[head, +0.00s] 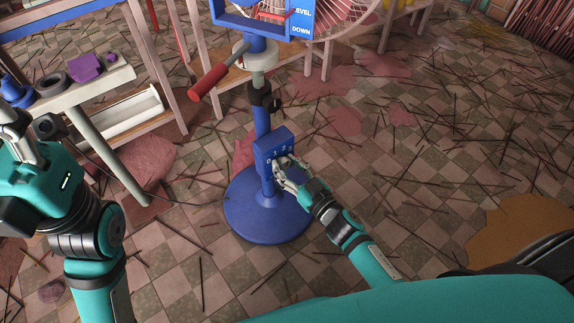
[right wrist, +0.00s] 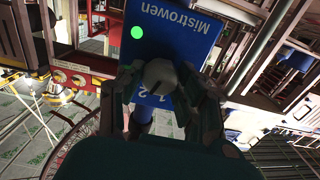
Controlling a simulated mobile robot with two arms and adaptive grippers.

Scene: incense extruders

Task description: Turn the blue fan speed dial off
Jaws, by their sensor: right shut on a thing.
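The blue fan has a round base (head: 240,212), a post and a small blue control box (head: 273,146) with white numerals on its face. In the right wrist view the box face (right wrist: 182,45) shows upside down, with the word "Mistrowen" and a bright green spot. The grey dial (right wrist: 160,74) has a dark mark; I cannot tell which numeral it points at. My right gripper (head: 281,163) is at the box's front, its fingers (right wrist: 160,84) shut on either side of the dial. My left gripper (head: 28,132) is at the left edge, away from the fan; its opening is unclear.
A table (head: 92,87) at the left holds purple blocks (head: 86,68), a dark ring and blue parts. Wooden stands are behind.

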